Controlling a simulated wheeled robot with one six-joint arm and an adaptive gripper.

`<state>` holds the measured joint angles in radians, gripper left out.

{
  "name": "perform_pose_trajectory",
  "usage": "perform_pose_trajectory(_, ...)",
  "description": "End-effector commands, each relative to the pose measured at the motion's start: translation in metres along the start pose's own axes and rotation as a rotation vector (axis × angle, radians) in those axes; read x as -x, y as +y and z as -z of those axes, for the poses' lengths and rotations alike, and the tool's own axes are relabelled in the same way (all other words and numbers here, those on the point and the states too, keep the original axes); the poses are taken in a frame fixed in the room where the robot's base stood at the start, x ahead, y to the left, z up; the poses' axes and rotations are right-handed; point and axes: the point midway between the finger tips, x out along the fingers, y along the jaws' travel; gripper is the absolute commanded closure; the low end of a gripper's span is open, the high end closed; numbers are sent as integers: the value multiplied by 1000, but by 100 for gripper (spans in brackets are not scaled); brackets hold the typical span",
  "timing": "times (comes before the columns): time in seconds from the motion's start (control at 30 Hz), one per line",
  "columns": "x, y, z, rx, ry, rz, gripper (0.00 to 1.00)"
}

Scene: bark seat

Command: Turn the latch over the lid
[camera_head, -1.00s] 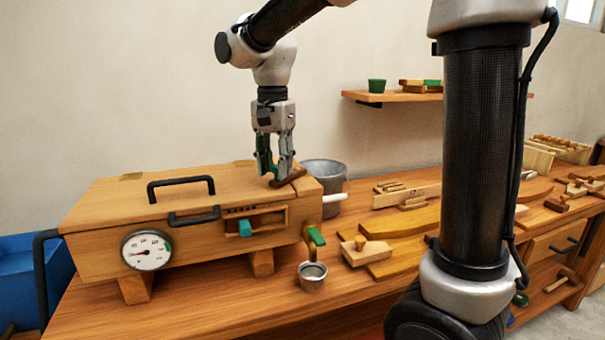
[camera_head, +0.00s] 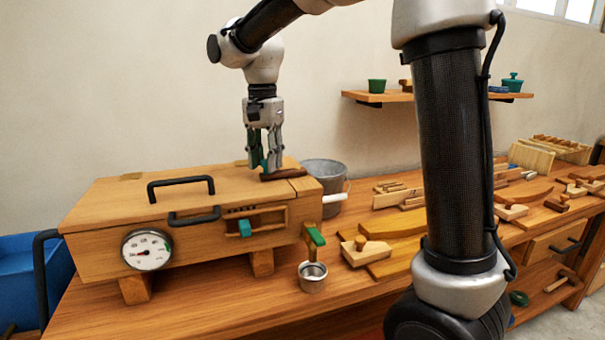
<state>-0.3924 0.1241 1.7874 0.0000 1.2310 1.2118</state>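A long wooden box stands on the bench, with a flat lid (camera_head: 120,196) carrying a black bar handle (camera_head: 180,185). A small dark-brown wooden latch (camera_head: 288,173) lies on top near the box's back right corner. It lies nearly crosswise in the picture, close to the seam at the lid's right end. My gripper (camera_head: 264,169) points straight down at the latch's left end. Its fingertips are low and close together, touching or very near the latch. Whether they are closed on it cannot be told.
A gauge (camera_head: 147,250), a teal slider (camera_head: 245,228) and a second black handle (camera_head: 194,217) are on the box front. A green-handled tap (camera_head: 316,237) stands over a metal cup (camera_head: 312,277). A grey bucket (camera_head: 326,180) is behind the box's right end.

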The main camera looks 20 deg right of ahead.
Motion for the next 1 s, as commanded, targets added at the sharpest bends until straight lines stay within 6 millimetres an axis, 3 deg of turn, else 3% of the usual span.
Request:
perform_pose_trajectory(0.73,79,0,0,0,1,2,66)
perform_pose_trajectory(1.0,90,0,0,0,0,1,66)
